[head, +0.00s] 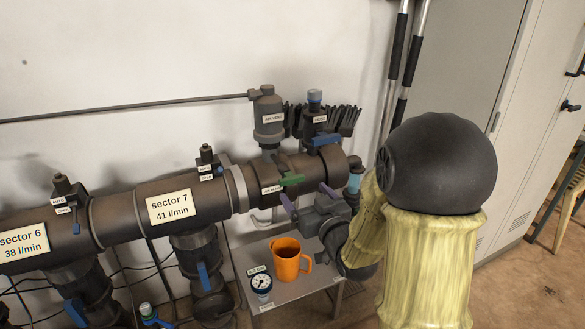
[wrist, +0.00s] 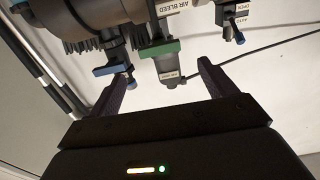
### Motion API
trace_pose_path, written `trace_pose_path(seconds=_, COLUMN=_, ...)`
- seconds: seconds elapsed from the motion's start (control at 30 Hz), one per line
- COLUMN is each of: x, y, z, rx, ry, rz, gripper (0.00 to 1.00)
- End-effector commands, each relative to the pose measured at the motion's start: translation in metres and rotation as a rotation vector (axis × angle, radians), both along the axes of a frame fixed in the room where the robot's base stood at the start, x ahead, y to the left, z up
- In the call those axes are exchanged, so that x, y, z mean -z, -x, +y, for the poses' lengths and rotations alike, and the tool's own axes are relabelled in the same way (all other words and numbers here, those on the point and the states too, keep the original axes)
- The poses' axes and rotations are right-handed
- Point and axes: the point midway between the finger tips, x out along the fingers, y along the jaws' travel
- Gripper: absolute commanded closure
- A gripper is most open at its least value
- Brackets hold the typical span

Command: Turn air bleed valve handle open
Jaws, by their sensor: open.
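The green air bleed handle (head: 291,181) sits on the dark manifold pipe beside a white label, below the grey air vent body. It also shows in the wrist view (wrist: 160,49), lying crosswise beside the "AIR BLEED" label (wrist: 172,7). My gripper (head: 303,191) is open and empty just in front of and below the handle, with its two purple-looking fingers pointing toward the pipe. In the wrist view my gripper (wrist: 162,70) has its fingers spread wide, and the handle appears between and beyond them. I see no contact with the handle.
A blue handle (head: 327,141) is close on the right; in the wrist view it (wrist: 110,68) appears beside the left fingertip. The grey air vent (head: 268,115) rises behind. An orange jug (head: 287,260) and a gauge (head: 261,283) stand on a small table (head: 300,297) below.

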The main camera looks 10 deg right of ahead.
Motion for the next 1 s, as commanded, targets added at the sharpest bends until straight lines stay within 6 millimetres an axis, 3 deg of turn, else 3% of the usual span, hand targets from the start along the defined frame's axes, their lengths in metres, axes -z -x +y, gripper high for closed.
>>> trace_pose_path(seconds=0.5, x=0.000, y=-0.080, z=0.015, rx=0.002, ry=0.000, rz=0.000, gripper=0.16)
trace_pose_path(seconds=0.87, x=0.000, y=-0.086, z=0.016, rx=0.003, ry=0.000, rz=0.001, gripper=0.16)
trace_pose_path(seconds=1.0, x=0.000, y=-0.086, z=0.017, rx=0.002, ry=0.000, rz=0.001, gripper=0.40)
